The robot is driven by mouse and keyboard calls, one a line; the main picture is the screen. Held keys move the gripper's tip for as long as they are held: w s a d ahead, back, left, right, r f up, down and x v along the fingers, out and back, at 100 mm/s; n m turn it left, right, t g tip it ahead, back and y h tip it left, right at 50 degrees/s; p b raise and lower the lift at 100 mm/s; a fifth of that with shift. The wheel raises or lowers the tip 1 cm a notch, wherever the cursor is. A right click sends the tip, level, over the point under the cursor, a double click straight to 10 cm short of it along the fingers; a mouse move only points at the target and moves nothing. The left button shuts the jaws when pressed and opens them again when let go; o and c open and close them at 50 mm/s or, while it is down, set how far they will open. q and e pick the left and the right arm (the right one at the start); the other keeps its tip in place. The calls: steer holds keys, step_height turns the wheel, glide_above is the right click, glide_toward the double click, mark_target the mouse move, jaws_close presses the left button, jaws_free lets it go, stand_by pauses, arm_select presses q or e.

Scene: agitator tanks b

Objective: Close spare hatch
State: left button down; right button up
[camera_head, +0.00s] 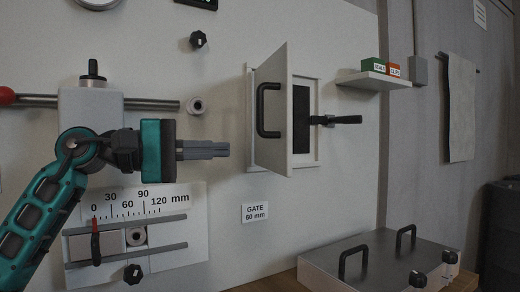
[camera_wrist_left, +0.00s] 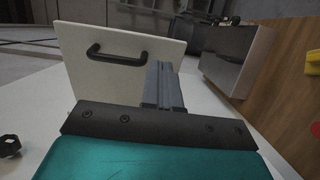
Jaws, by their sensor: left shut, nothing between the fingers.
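The spare hatch door (camera_head: 273,125) is a pale panel with a black bar handle (camera_head: 262,110), hinged on the wall and standing ajar. Its frame (camera_head: 313,90) and dark opening (camera_head: 301,120) show to the right of the door. A black latch lever (camera_head: 340,120) sticks out at the frame's right side. My left gripper (camera_head: 226,150) is shut and empty, to the left of the door, with its fingers pointing right. In the left wrist view the fingers (camera_wrist_left: 163,85) appear beside the door (camera_wrist_left: 120,60) and its handle (camera_wrist_left: 117,57); I cannot tell whether they touch. My right gripper is not seen.
A small shelf (camera_head: 374,80) with green and orange boxes is right of the hatch. Below is a grey box lid (camera_head: 375,265) with black handles. A slide gauge with rails (camera_head: 125,220) and several black knobs are on the wall at left. A towel (camera_head: 460,105) hangs at right.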

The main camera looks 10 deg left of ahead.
mark_target(286, 149)
arm_select(q)
steer(key=shift+p+x, duration=0.4)
steer(key=shift+x, duration=4.45)
steer(key=shift+d, duration=0.15)
